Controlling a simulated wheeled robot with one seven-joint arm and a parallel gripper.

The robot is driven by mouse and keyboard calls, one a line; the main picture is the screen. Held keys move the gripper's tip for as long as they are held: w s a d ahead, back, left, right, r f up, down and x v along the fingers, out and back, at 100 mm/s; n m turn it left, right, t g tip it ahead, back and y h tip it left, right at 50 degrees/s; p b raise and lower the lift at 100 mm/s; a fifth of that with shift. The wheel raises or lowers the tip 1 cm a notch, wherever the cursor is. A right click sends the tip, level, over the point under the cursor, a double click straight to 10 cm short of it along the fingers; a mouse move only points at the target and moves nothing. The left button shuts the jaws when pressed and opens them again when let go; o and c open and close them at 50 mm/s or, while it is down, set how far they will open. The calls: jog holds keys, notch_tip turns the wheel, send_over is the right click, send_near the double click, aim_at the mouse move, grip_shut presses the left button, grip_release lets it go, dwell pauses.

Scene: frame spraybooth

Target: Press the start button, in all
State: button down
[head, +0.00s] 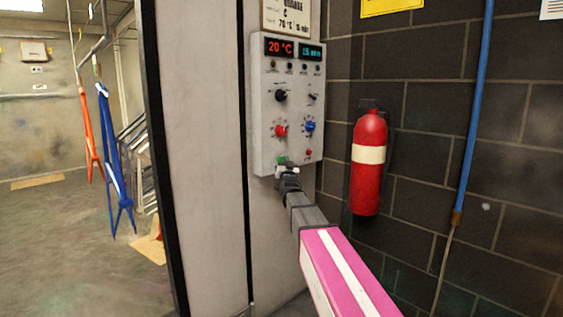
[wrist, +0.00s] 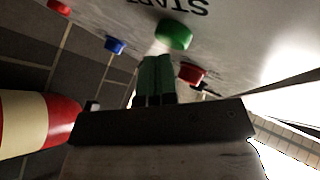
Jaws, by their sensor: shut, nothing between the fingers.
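The control panel (head: 262,100) is a pale grey box on the booth's side.
A red fire extinguisher (head: 367,185) and a blue pipe (head: 470,110) are on the dark block wall to the right.

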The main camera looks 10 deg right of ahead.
jog(key=shift+s+d, duration=0.25)
jog(key=shift+s, duration=0.1)
jog(key=s+d, duration=0.1)
jog(key=s, duration=0.1)
jog(key=s+d, duration=0.2)
dwell(0.6)
jog(key=shift+f, duration=0.1)
dwell(0.4)
jog(key=s+f+n+g, duration=0.1)
jog(key=s+f+g, duration=0.3)
jog(key=f, duration=0.5)
jog(key=s+f+g, duration=0.4)
jog(key=f, duration=0.5)
jog(key=s+f+n+g, duration=0.1)
jog(key=s+f+g, duration=0.3)
jog(key=f, duration=0.6)
jog(key=s+f+g, duration=0.5)
jog(key=s+f, duration=0.1)
jog(key=s, duration=0.5)
jog(key=s+f+n+g, duration=0.1)
jog(key=s+f+g, duration=0.5)
jog(key=s, duration=0.6)
jog(key=shift+a+f+g+y, duration=0.3)
jog(key=shift+a+f+y, duration=0.15)
jog(key=shift+f, duration=0.15)
